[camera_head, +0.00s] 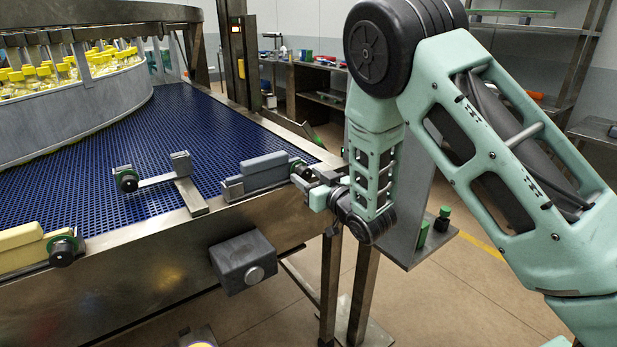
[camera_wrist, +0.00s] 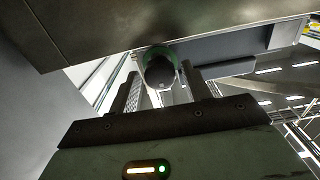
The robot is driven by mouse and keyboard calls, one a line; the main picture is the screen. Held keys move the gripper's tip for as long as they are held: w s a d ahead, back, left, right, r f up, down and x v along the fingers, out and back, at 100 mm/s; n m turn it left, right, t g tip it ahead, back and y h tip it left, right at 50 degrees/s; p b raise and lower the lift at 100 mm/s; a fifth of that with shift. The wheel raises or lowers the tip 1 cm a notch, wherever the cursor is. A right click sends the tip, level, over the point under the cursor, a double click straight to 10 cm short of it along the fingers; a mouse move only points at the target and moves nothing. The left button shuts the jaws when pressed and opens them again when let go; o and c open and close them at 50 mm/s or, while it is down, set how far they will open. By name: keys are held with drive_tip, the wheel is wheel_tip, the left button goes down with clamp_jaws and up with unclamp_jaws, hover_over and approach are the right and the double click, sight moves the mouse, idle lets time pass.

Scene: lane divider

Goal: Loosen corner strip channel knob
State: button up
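The corner strip channel (camera_head: 263,172) is a grey block on the conveyor's metal edge near its right corner. Its knob (camera_head: 298,168), black with a green ring, is at the channel's right end, partly hidden by my gripper. In the wrist view the knob (camera_wrist: 160,70) shows round and dark, with a green rim. My gripper (camera_head: 308,186) is at the conveyor corner, close to the knob. In the wrist view its fingers (camera_wrist: 163,84) are apart, one on each side of the knob's line. Contact with the knob cannot be made out.
Another black-and-green knob (camera_head: 126,180) is on a bracket over the blue belt (camera_head: 180,125). A third knob (camera_head: 64,251) is beside yellow strips (camera_head: 20,247). A grey box (camera_head: 242,262) hangs on the conveyor's side. A grey plate (camera_head: 432,247) with small green-and-black parts stands right of the corner.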

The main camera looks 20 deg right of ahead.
drive_tip(key=c, duration=0.7)
drive_tip(key=shift+n+b, duration=0.3)
drive_tip(key=n+b, duration=0.2)
drive_tip(key=shift+f+b, duration=0.15)
drive_tip(key=shift+b, duration=0.15)
drive_tip(key=n+b, duration=0.3)
drive_tip(key=n, duration=0.1)
drive_tip(key=n+b, duration=0.4)
drive_tip(key=n, duration=0.2)
drive_tip(key=shift+n, duration=0.3)
drive_tip(key=n+b, duration=0.3)
drive_tip(key=n, duration=0.2)
drive_tip(key=shift+r, duration=0.2)
drive_tip(key=shift+n, duration=0.3)
